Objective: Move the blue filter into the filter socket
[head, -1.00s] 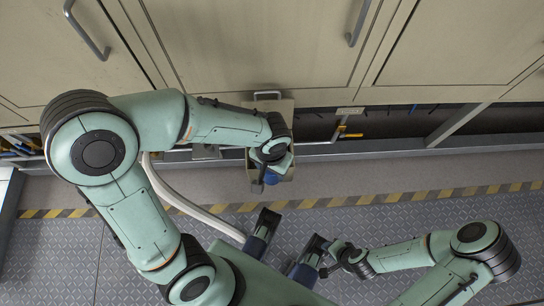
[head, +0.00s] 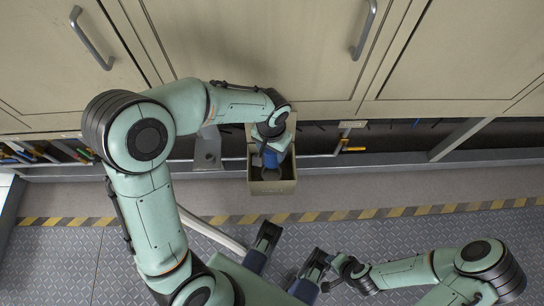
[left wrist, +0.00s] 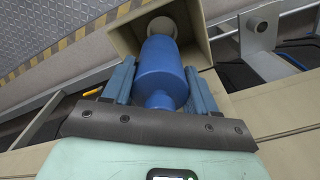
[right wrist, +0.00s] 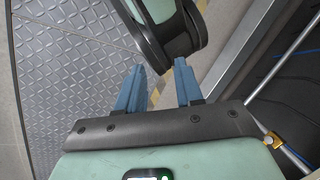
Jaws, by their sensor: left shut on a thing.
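My left gripper (head: 271,145) is shut on the blue filter (left wrist: 165,70), a blue cylinder with a narrower neck. In the head view the filter (head: 271,159) shows below my wrist, over the beige open box (head: 272,188) that appears to be the filter socket. In the left wrist view the filter points toward the mouth of this box (left wrist: 204,38), with a pale round part (left wrist: 160,28) beyond its end. I cannot tell whether the filter touches the box. My right gripper (right wrist: 160,70) is open and empty in the right wrist view.
Beige cabinet doors with metal handles (head: 364,30) stand behind the box. A pipe with a yellow-handled valve (head: 352,149) runs to the right of it. A grey bracket (head: 208,150) is just left.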

